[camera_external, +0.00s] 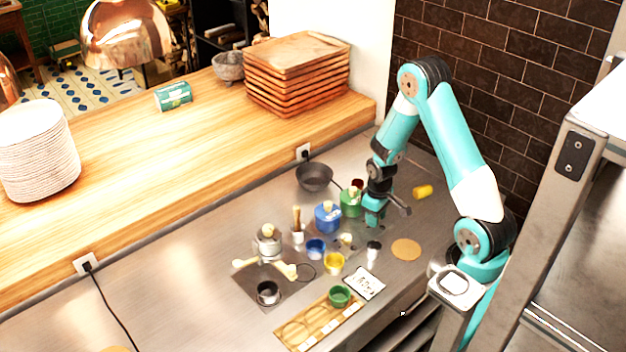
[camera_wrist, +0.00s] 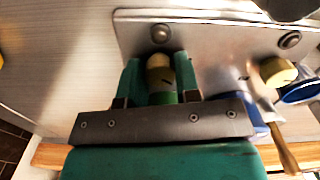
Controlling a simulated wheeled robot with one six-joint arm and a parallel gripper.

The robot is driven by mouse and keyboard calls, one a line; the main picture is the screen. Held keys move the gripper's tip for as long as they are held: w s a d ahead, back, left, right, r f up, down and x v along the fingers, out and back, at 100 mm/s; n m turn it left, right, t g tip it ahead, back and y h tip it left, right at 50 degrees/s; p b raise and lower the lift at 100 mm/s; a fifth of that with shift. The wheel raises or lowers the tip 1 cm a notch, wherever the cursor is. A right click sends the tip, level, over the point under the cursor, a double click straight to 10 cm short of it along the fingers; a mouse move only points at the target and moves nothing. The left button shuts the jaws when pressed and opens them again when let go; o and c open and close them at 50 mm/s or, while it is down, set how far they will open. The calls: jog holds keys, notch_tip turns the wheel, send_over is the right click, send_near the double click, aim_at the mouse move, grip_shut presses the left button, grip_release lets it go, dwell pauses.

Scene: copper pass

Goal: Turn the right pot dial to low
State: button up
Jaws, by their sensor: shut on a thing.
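The right pot dial (camera_wrist: 160,72) is a cream knob with a dark mark, standing on a metal plate (camera_wrist: 215,45) in the wrist view. The two teal fingers of my gripper (camera_wrist: 160,82) are on either side of it, shut on it. In the external view my gripper (camera_external: 373,218) reaches down in front of the green pot (camera_external: 349,206) and hides this dial. The blue pot (camera_external: 327,218) stands to the left of the green one. A second cream dial (camera_external: 346,239) is in front of the blue pot and also shows in the wrist view (camera_wrist: 277,72).
Blue (camera_external: 316,250) and yellow (camera_external: 334,263) cups stand close to the left dial. A dark pan (camera_external: 314,178) lies behind.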

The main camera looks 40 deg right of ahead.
jog(key=m, duration=0.4)
jog(key=shift+m, duration=0.4)
dwell(0.4)
jog(key=o, duration=0.9)
notch_tip(320, 180, up, 18)
jog(key=shift+f+b, duration=0.25)
jog(key=shift+b, duration=0.1)
jog(key=shift+a, duration=0.1)
